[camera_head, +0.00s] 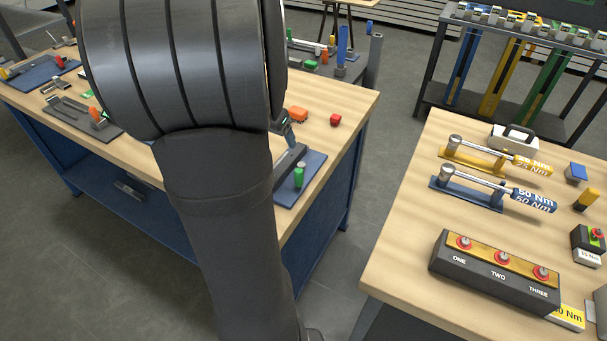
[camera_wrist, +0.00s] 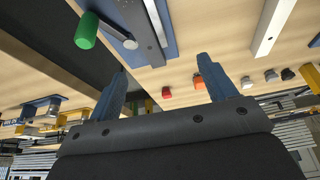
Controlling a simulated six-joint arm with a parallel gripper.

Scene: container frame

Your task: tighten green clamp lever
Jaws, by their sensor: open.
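In the wrist view the green handle (camera_wrist: 87,30) is at the upper left, beside the grey bar on the blue plate. My gripper (camera_wrist: 161,66) is open, with two blue fingers wide apart and nothing between them. The green handle lies outside the fingers, beyond the left fingertip and apart from it. In the head view my arm hides part of the bench and the clamp plate.
A red block (camera_head: 336,120) and an orange block (camera_head: 298,114) lie behind the clamp. A right bench (camera_head: 400,237) carries torque wrenches (camera_head: 490,190) and a three-button box (camera_head: 495,270). A floor gap separates the benches.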

